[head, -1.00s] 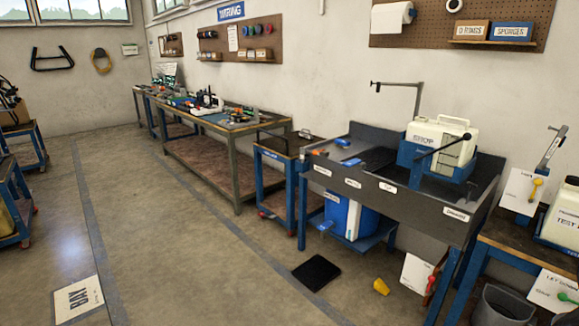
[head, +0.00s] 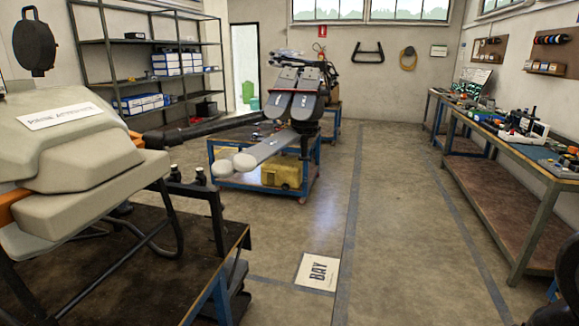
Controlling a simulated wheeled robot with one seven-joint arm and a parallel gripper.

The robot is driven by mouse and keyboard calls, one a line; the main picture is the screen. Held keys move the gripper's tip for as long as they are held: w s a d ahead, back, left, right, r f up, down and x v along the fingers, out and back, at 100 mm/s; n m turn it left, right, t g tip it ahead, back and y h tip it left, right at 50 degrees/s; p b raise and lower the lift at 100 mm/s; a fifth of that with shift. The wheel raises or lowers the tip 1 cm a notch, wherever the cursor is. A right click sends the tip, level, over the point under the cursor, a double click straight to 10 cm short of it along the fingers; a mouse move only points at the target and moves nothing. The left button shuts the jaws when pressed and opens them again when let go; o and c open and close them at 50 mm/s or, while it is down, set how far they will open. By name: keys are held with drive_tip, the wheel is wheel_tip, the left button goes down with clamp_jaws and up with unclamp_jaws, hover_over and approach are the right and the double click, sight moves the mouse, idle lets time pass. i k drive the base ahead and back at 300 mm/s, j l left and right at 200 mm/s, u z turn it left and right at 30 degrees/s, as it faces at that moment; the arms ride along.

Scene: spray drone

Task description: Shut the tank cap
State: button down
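I see no tank cap that I can make out in the head view. A large beige, rounded body with a white label (head: 75,165) fills the left side, close to me, on a dark-topped stand (head: 150,262). The label's wording is too blurred to read surely, and I cannot tell whether this body is a tank. A folded machine with dark and grey arms (head: 297,98) rests on a blue cart (head: 235,178) in the middle.
Metal shelving (head: 110,42) with boxes stands at the back left. A long workbench (head: 510,150) runs along the right wall. Open floor (head: 400,215) lies between the cart and the bench, with a white BAY floor sign (head: 318,271) nearer to me.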

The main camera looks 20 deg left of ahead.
sight(34, 45)
drive_tip(key=i+u, duration=0.75)
drive_tip(key=u, duration=0.2)
drive_tip(key=i+l+u, duration=0.3)
drive_tip(key=u, duration=0.15)
drive_tip(key=i, duration=0.05)
